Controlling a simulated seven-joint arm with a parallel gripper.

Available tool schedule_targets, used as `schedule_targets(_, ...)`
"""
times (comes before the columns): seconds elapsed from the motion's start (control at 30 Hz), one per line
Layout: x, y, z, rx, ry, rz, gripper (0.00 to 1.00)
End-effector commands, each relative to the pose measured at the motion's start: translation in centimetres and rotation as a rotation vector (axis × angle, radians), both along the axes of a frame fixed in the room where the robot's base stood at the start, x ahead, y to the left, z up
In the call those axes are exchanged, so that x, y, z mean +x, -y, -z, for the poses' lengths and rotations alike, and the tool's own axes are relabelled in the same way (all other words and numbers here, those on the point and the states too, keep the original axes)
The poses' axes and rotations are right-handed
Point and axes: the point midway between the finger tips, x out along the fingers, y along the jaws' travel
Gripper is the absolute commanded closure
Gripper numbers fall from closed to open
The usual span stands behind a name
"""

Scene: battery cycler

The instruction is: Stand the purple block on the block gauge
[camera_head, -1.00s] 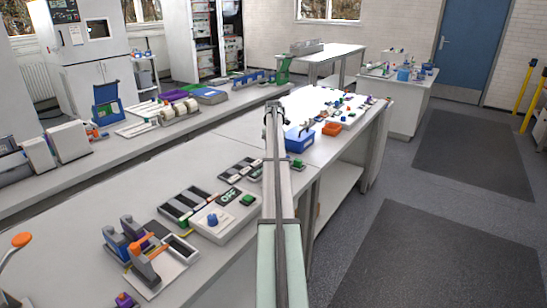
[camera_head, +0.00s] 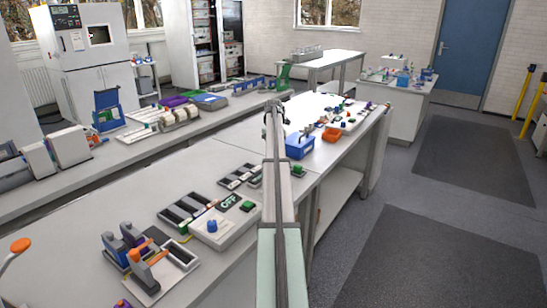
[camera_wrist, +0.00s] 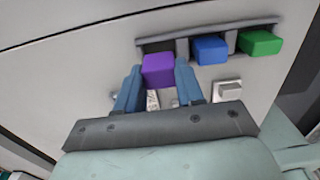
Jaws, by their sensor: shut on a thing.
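The purple block (camera_wrist: 158,70) is between the two blue fingers of my gripper (camera_wrist: 158,78) in the wrist view. The fingers are shut on its sides. Just beyond it is a grey holder (camera_wrist: 223,46) with compartments. The purple block overlaps the holder's dark left compartment (camera_wrist: 158,46) in the picture; I cannot tell if it touches. A blue block (camera_wrist: 210,50) and a green block (camera_wrist: 260,42) sit in the other compartments. I cannot tell for sure whether this holder is the block gauge. In the head view my arm hides the held block.
A small white piece (camera_wrist: 228,91) is on the pale surface near the right finger. In the head view a blue bin (camera_head: 299,147) and an orange bin (camera_head: 332,134) stand right of my arm. Several small coloured things lie beyond them. Bare bench top (camera_head: 110,205) shows at the left.

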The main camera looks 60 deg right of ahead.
Motion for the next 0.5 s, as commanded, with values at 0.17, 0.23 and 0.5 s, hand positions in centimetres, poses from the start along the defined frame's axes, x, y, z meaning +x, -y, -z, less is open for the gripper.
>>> schedule_targets(0.17, 0.1, 0.1, -3.3, -0.002, 0.001, 0.000, 0.92)
schedule_targets(0.23, 0.1, 0.1, -4.5, -0.001, 0.001, 0.000, 0.92)
schedule_targets(0.5, -1.9, -0.9, -7.1, -0.004, 0.003, 0.010, 0.92)
